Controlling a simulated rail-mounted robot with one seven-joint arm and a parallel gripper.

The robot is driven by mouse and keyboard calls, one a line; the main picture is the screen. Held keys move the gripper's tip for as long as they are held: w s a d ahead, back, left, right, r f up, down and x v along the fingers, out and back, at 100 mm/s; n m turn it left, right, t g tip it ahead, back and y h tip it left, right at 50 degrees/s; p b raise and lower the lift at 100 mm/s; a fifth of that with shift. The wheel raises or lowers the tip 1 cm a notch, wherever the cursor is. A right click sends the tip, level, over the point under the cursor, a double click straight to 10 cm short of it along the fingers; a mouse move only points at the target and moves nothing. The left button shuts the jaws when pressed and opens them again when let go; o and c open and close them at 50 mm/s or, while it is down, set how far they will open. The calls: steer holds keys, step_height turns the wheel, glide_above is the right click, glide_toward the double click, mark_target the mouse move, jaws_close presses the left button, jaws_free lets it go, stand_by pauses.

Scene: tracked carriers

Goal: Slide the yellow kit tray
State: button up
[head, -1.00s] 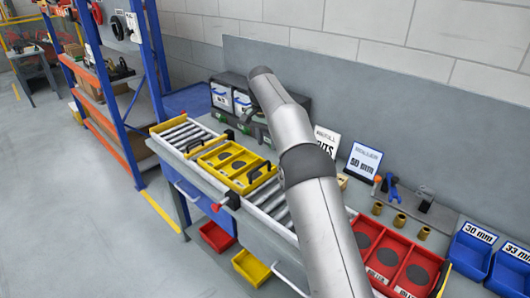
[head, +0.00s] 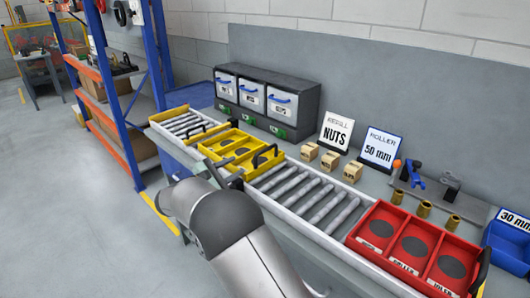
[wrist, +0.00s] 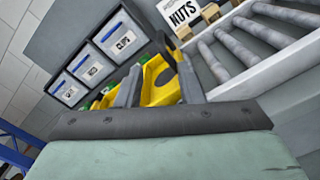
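The yellow kit tray (head: 212,152) sits on the roller conveyor. It has dark round recesses and a black handle at each end. My gripper (head: 226,177) is at the tray's near side in the head view, low and partly hidden by my wrist. In the wrist view, my gripper (wrist: 160,85) has its two grey fingers apart, with part of the yellow tray (wrist: 158,96) showing between and beyond them. I cannot tell whether the fingers touch the tray.
Bare rollers (head: 318,200) lie right of the tray, up to a red tray (head: 352,238) with round recesses. Behind stand a dark bin rack (head: 308,105), the NUTS sign (head: 336,131), small boxes (head: 330,161) and the roller sign (head: 381,149). A blue-posted shelf (head: 103,75) stands left.

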steer(key=p+x, duration=0.1)
steer(key=x, duration=1.2)
steer(key=shift+w+d+p, duration=0.25)
steer(key=shift+d+p, duration=0.05)
steer(key=shift+p, duration=0.1)
steer(key=shift+c, duration=0.2)
